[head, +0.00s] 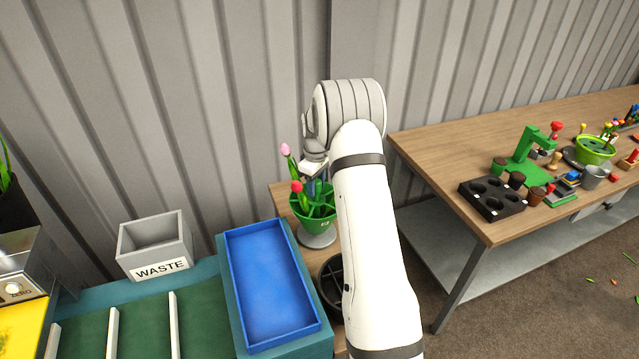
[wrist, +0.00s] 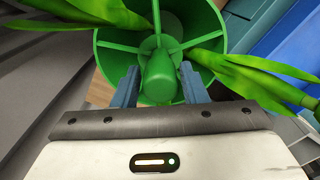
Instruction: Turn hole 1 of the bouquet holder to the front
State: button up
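The bouquet holder (head: 312,228) is a green round pot with inner dividers, standing on a grey round base (head: 318,241). A small pale mark on its front is too small to read. A pink tulip (head: 285,150) and a red tulip (head: 296,187) stand in it. In the wrist view the holder (wrist: 107,62) shows spokes and a central green knob (wrist: 160,78), with green leaves in two compartments. My gripper (wrist: 160,80) is over the holder, its blue-grey fingers on either side of the knob with narrow gaps showing. My arm hides the holder's right side in the head view.
A blue tray (head: 270,285) is left of the holder, with a grey WASTE box (head: 157,245) beyond it. A black round container (head: 330,285) sits in front, partly behind my arm. A wooden table (head: 440,165) with several items stands right. The corrugated wall is close behind.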

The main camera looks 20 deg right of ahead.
grip_shut()
jog(key=shift+d+r, duration=0.1)
jog(key=shift+d, duration=0.25)
jog(key=shift+a, duration=0.25)
